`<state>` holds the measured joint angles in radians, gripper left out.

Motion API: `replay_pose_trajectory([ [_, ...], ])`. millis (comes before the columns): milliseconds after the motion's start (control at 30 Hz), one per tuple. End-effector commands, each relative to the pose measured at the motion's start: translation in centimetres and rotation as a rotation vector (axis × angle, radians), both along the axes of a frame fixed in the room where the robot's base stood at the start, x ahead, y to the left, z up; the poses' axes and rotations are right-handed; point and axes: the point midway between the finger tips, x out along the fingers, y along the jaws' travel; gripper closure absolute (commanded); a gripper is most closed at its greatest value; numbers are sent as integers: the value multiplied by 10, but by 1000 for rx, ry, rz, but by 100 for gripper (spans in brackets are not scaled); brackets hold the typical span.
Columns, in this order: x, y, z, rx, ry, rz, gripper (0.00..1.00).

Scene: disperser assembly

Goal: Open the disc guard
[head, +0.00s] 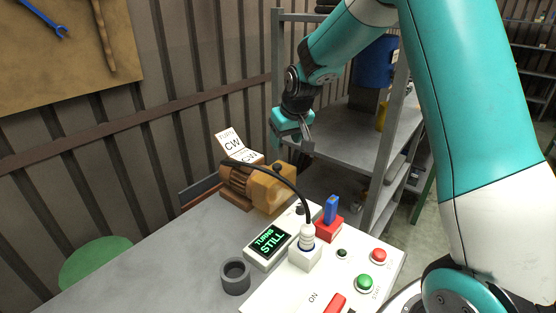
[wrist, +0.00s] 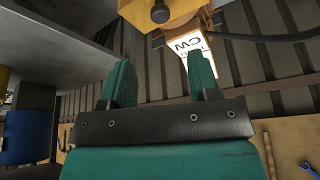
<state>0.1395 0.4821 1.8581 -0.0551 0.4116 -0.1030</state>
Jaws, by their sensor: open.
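The disc guard appears to be the yellow box-like cover (head: 272,188) at the end of the orange motor (head: 238,184) on the bench. It carries a dark round knob (head: 278,168). In the wrist view the yellow cover (wrist: 187,10) and its knob (wrist: 160,13) show at the top edge, partly cut off. My gripper (head: 307,146) is open and empty, in the air above and to the right of the cover. In the wrist view its two green fingers (wrist: 163,78) stand apart with nothing between them. The disc itself is hidden.
A black cable arches over the cover to a white plug (head: 307,240). The display (head: 269,241) reads TURNS STILL. A grey cup (head: 235,275) and a red block with a blue piece (head: 330,212) stand nearby. A metal shelf (head: 345,133) stands behind my gripper.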

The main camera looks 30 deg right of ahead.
Motion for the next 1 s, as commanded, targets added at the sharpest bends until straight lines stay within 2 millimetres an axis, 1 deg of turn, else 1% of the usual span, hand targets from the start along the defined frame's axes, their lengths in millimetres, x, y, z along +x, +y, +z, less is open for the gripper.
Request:
replay_pose_trajectory([
  [100,10,0,-25,1,6,0,44],
  [300,27,0,-65,1,4,1,44],
  [400,33,0,-81,1,3,1,44],
  [500,39,0,-93,1,2,1,44],
  [600,42,0,-100,1,1,1,44],
  [700,43,1,-104,1,0,1,44],
  [933,43,0,-105,1,-1,1,44],
  [967,43,0,-105,1,-1,1,46],
  [1000,43,0,-105,1,-1,1,56],
])
